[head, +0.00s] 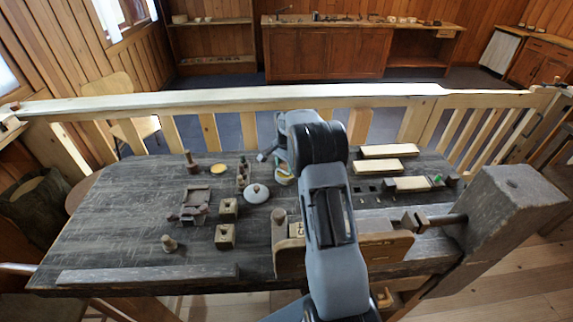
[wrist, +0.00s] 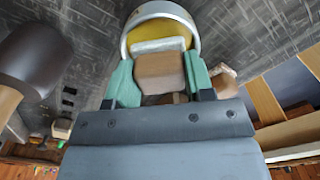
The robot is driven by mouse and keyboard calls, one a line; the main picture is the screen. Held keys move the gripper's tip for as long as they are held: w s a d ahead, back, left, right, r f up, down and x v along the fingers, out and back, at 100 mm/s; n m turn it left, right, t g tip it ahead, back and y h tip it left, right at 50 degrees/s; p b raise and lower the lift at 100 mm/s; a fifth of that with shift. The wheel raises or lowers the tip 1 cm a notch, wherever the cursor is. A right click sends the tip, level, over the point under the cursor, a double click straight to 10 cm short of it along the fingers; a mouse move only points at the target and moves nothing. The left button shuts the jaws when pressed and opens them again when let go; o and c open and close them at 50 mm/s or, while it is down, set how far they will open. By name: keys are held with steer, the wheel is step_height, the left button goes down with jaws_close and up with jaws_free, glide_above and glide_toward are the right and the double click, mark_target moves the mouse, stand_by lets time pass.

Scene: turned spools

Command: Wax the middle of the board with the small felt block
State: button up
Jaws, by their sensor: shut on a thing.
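My gripper (head: 283,174) is over the far middle of the bench, its green fingers closed on the small felt block. In the wrist view the block (wrist: 160,72) is brown with a pale felt face (wrist: 158,46), held between the fingers (wrist: 161,82). The felt end is at a round, silver-rimmed tin of yellow wax (wrist: 168,26); whether it touches the wax I cannot tell. Pale boards lie at the right of the bench: two farther back (head: 388,151) (head: 380,165), and a nearer one (head: 411,184) with a green item at its right end.
A knobbed grey lid (head: 256,193), a yellow disc (head: 218,169), a dark tray (head: 194,204) and square wooden blocks (head: 225,236) lie left of my arm. A vise (head: 435,221) and thick post (head: 510,220) stand at right. A railing runs behind. The bench's left is mostly clear.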

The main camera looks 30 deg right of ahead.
steer(key=shift+f, duration=0.55)
stand_by(1.1)
steer(key=shift+r, duration=0.1)
steer(key=shift+r+p, duration=2.25)
steer(key=shift+r, duration=1.25)
steer(key=shift+f, duration=0.1)
